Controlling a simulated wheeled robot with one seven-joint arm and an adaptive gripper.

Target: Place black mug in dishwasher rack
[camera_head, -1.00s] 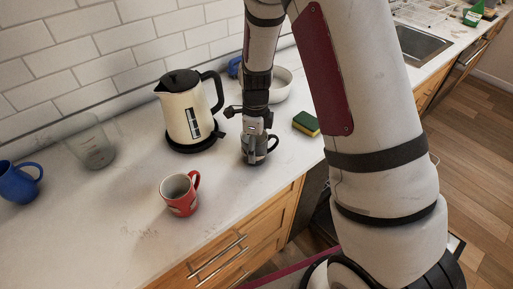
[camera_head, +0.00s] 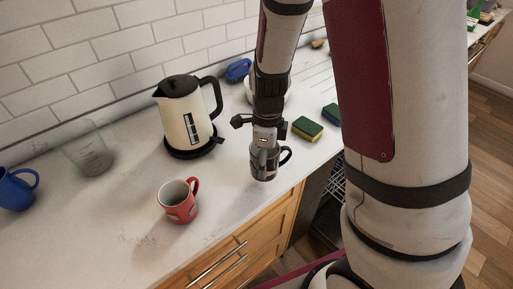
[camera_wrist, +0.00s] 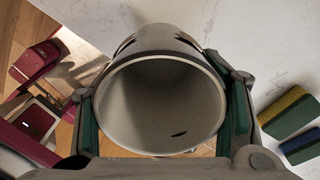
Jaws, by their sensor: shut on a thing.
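My gripper (camera_head: 265,146) points down and is shut on the black mug (camera_head: 263,168), near the front edge of the counter. The mug is upright, with its dark handle to the right. In the wrist view the mug's open mouth (camera_wrist: 160,103) sits between the two green-padded fingers, and its pale inside looks empty. The mug appears to be raised off the counter. Part of the dishwasher rack (camera_head: 337,180), dark wire, shows below the counter edge to the right. My arm hides most of it.
A red mug (camera_head: 178,203) stands left of my gripper, with a cream kettle (camera_head: 188,117) behind. Sponges (camera_head: 307,129) lie right of the mug. A white bowl (camera_head: 249,92) is partly hidden behind my gripper. A glass beaker (camera_head: 89,150) and blue mug (camera_head: 17,188) stand far left.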

